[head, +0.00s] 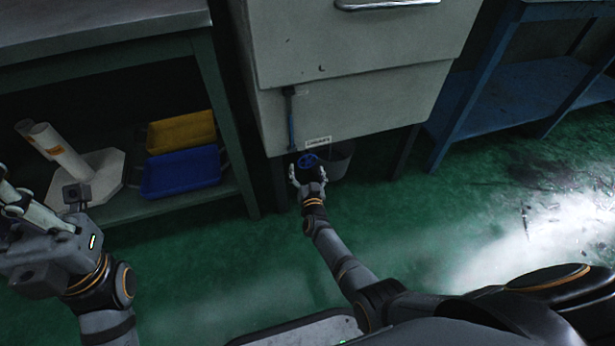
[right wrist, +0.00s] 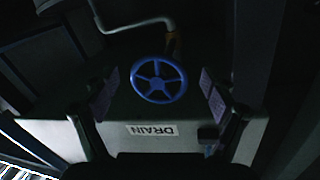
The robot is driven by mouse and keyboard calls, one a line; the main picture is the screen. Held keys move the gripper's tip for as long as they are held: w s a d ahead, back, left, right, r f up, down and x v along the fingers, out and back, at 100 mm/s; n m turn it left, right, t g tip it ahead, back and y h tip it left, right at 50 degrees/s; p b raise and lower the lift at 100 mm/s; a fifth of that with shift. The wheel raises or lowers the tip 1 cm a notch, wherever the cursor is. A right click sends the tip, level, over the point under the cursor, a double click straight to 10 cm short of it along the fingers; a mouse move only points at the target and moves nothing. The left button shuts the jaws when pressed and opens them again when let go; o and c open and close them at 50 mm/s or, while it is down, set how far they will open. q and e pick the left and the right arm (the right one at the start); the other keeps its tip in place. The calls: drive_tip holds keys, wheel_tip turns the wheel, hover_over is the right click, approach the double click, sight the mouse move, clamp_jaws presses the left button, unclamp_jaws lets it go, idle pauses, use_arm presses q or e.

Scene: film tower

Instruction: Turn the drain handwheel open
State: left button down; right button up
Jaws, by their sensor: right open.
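The blue spoked drain handwheel (head: 308,160) is low under the pale cabinet, below a small white label (head: 318,142). In the right wrist view the handwheel (right wrist: 158,83) sits between my fingers, and the label reads DRAIN (right wrist: 152,130), upside down. My right gripper (head: 307,174) is open, with one finger on each side of the wheel. In the right wrist view both fingers of the right gripper (right wrist: 158,96) stand apart from the rim. My left gripper (head: 28,212) is at the left edge, away from the wheel; its fingertips are partly cut off.
A grey bucket (head: 343,158) stands just right of the wheel. A bent pipe (right wrist: 138,24) runs near the wheel. Yellow (head: 182,131) and blue (head: 181,172) bins sit on the left bench's lower shelf. A blue bench frame (head: 470,90) is at right. Green floor in front is clear.

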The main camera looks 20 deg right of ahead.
drive_tip(key=s, duration=0.4)
drive_tip(key=shift+s+a+r, duration=0.15)
drive_tip(key=shift+s+a, duration=0.05)
drive_tip(key=shift+a, duration=0.2)
